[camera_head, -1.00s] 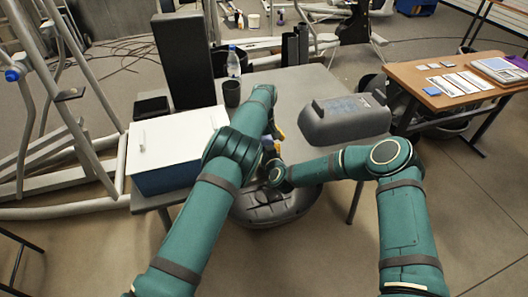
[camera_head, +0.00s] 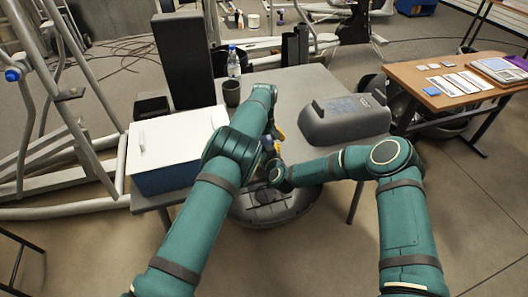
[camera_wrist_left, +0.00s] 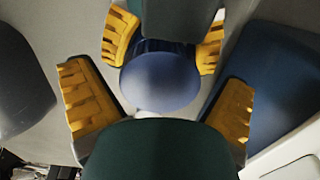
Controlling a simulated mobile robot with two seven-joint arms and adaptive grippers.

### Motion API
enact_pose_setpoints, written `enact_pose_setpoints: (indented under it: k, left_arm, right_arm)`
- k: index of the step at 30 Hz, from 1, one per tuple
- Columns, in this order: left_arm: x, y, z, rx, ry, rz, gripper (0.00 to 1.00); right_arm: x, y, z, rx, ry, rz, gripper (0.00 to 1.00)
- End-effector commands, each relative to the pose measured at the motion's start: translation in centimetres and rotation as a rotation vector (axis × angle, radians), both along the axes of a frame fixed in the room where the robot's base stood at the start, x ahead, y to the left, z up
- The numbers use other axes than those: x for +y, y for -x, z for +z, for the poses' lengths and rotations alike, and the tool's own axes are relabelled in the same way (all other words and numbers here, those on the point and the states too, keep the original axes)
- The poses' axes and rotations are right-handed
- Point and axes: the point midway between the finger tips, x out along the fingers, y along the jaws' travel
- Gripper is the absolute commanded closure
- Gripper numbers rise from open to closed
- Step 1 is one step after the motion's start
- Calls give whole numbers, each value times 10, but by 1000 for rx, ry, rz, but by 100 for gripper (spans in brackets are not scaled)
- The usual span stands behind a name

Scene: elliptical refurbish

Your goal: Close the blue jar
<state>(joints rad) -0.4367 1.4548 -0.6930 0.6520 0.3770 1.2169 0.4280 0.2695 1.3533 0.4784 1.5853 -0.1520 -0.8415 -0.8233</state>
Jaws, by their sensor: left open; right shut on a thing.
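The blue jar (camera_wrist_left: 160,82) shows in the left wrist view as a rounded blue top with a darker ribbed band behind it. Whether that top is a lid resting on the jar cannot be told. My right gripper (camera_wrist_left: 165,45) is shut on it, with a yellow finger on each side. My left gripper (camera_wrist_left: 157,80) is open, its two yellow fingers spread either side of the blue top and apart from it. In the head view only a small blue patch (camera_head: 267,144) shows between the arms; my left forearm hides most of the rest.
A blue box with a white lid (camera_head: 178,140) stands at the table's left. A grey rounded case (camera_head: 345,122) sits at the right. A dark cup (camera_head: 231,93) and a clear bottle (camera_head: 233,63) stand at the back. The grey table (camera_head: 300,82) is clear at the back centre.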

Motion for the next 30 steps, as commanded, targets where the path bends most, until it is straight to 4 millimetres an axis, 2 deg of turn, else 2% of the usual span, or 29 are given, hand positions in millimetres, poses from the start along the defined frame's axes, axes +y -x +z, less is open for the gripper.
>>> enact_pose_setpoints:
  k: [5, 18, 24, 30]
  left_arm:
    - [-1, -1, 18, -3, 2, 0, 0]
    - [0, -1, 100, -2, 1, -1, 0]
    - [0, 0, 117, -2, 2, 0, 0]
    - [0, 0, 120, 1, 0, 0, 0]
  right_arm:
    - [0, 0, 1, -1, 0, -1, 100]
    - [0, 0, 0, -1, 0, -1, 100]
    - [0, 0, 1, -1, 0, -1, 100]
    - [0, 0, 1, -1, 0, -1, 100]
